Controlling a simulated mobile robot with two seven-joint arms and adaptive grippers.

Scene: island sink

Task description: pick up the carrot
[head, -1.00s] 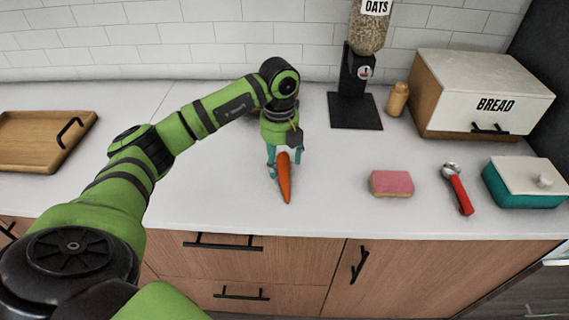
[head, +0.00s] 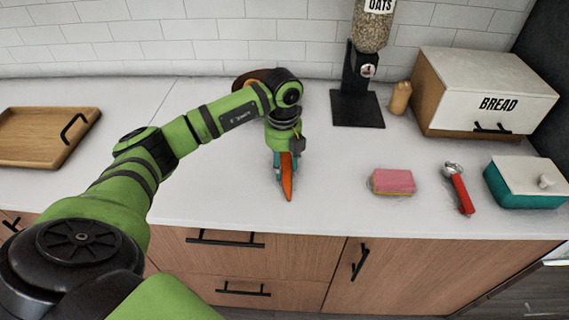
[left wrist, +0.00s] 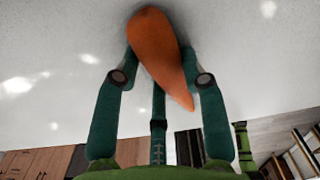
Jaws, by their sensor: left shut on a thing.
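The orange carrot (head: 287,180) is on the white counter in the head view, its narrow end toward the front edge. My left gripper (head: 284,168) comes down from above and is shut on the carrot. In the left wrist view, the carrot (left wrist: 158,55) lies between the teal fingers of the left gripper (left wrist: 160,78), its thick end away from the palm and its tapered end toward it. I cannot tell whether the carrot still touches the counter. My right gripper is not in view.
A pink sponge (head: 393,182), a red-handled tool (head: 461,192) and a teal container (head: 527,188) stand to the right. Behind are an oats dispenser (head: 356,108), a small bottle (head: 400,98) and a bread box (head: 482,92). A wooden tray (head: 38,138) is at left. A brown round object (head: 258,76) is partly hidden behind my arm.

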